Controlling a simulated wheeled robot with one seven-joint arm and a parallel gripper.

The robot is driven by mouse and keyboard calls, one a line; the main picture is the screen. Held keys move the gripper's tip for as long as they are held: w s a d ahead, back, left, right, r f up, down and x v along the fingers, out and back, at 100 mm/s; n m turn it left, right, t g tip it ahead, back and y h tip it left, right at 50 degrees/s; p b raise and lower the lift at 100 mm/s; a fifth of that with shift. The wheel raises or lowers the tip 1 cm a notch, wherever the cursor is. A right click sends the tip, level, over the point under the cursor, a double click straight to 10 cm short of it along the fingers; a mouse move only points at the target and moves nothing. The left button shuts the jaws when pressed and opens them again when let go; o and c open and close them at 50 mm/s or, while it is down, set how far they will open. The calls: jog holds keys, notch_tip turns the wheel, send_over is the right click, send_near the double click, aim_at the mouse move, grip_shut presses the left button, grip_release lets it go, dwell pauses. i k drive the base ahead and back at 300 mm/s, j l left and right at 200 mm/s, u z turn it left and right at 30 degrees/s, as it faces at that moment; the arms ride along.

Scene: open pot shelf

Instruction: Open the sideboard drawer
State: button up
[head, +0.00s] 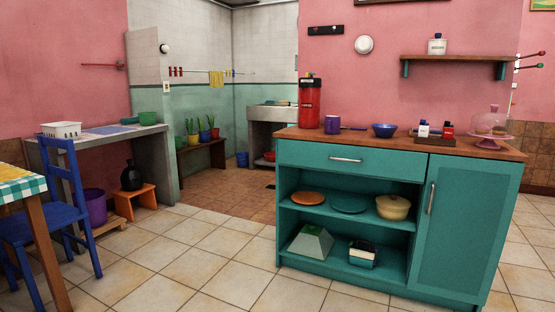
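The teal sideboard (308,265) stands at the right of the head view, with a brown wooden top. Its wide drawer (390,165) sits just under the top on the left side. The drawer front looks flush with the cabinet, so it is closed. A silver bar handle (346,160) is fixed across the drawer front, and nothing touches it. Below the drawer are two open shelves, and to the right is a closed door (462,220) with an upright handle. My gripper is not in view.
On the top stand a red canister (309,104), a purple mug (332,125), a blue bowl (384,130) and a cake stand (488,138). A blue chair (62,200) and table (20,185) are at left. The tiled floor (205,265) before the sideboard's left side is clear.

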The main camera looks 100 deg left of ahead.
aim_at(386, 162)
jog(key=u, duration=2.95)
jog(key=i+l, duration=0.3)
jog(key=i, duration=0.2)
jog(key=i+l, duration=0.3)
jog(key=i, duration=0.2)
jog(key=i+l+u, duration=0.1)
jog(key=i+l, duration=0.15)
jog(key=i, duration=0.2)
